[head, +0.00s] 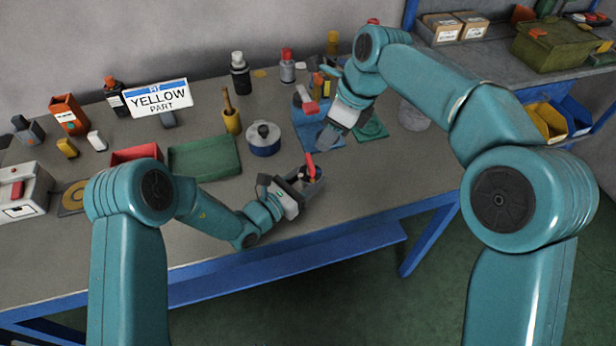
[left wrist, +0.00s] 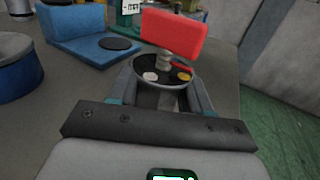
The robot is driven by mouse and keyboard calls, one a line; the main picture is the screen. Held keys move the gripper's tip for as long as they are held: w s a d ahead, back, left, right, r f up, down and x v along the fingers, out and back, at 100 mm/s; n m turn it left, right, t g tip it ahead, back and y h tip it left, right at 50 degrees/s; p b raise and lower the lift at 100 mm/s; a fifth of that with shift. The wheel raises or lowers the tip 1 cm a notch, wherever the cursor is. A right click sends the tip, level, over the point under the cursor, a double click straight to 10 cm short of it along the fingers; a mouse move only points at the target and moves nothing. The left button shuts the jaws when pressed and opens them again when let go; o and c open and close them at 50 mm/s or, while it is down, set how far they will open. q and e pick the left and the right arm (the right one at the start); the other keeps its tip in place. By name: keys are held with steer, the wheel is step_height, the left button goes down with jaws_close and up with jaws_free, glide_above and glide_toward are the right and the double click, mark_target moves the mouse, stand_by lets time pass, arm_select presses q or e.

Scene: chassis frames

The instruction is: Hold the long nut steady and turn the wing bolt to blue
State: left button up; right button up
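The wing bolt has a broad red wing (left wrist: 175,35), which also shows in the head view (head: 310,166). Its metal shank stands upright in a dark round dial (left wrist: 165,84) with a white dot and a yellow dot showing. A small red pointer (left wrist: 182,67) lies just above the yellow dot; no blue mark is visible. The long nut (left wrist: 157,98) is the grey piece under the dial, mostly hidden between the fingers of my left gripper (head: 302,182), which is shut on it. My right gripper (head: 330,132) is above the blue stand, apart from the bolt; its finger gap is unclear.
A blue stand (left wrist: 85,40) with a black disc is beyond the bolt. A blue pot (head: 263,140) is left of my left gripper, near a green mat (head: 205,158). A sign (head: 158,98) reads "YELLOW PART". Bottles stand at the back. The table's front edge is clear.

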steer(key=a+f+m+t+y, duration=0.2)
steer(key=a+f+t, duration=0.1)
steer(key=a, duration=0.4)
steer(key=m+t+h, duration=0.2)
steer(key=m+t, duration=0.7)
glide_toward(311, 163)
steer(key=x, duration=1.1)
steer(key=shift+s, duration=0.1)
jaws_close()
